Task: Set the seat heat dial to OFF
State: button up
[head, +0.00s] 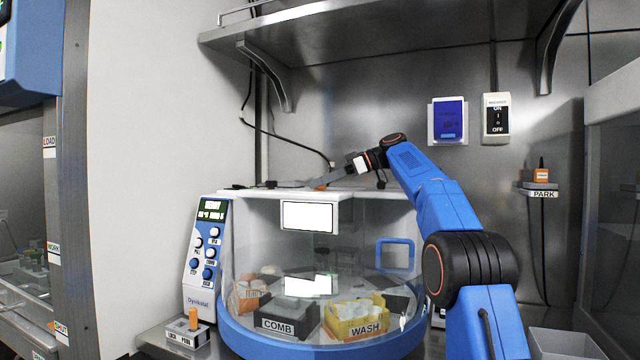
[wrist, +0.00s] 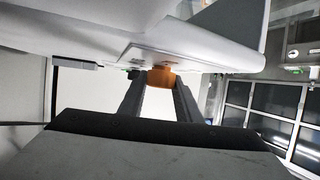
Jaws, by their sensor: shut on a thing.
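My gripper (head: 328,183) reaches over the top rear of the clear-walled chamber. It is shut on an orange piece (wrist: 161,78), which shows between the fingertips in the wrist view. In the head view the orange piece (head: 320,187) is a small patch at the chamber's white top. I cannot tell whether it is the seat heat dial, and no marking on it is readable. The white control panel (head: 203,285) at left has several blue and white knobs, including a blue knob (head: 194,263); their labels are too small to read surely.
A steel shelf (head: 385,38) hangs above. An ON/OFF wall switch (head: 496,118) and blue-screened unit (head: 448,120) are behind. A lock box (head: 190,335) stands front left.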

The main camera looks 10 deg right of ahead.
jog(key=shift+f, duration=0.1)
jog(key=o, duration=1.1)
jog(key=shift+c, duration=0.2)
jog(key=shift+v, duration=3.75)
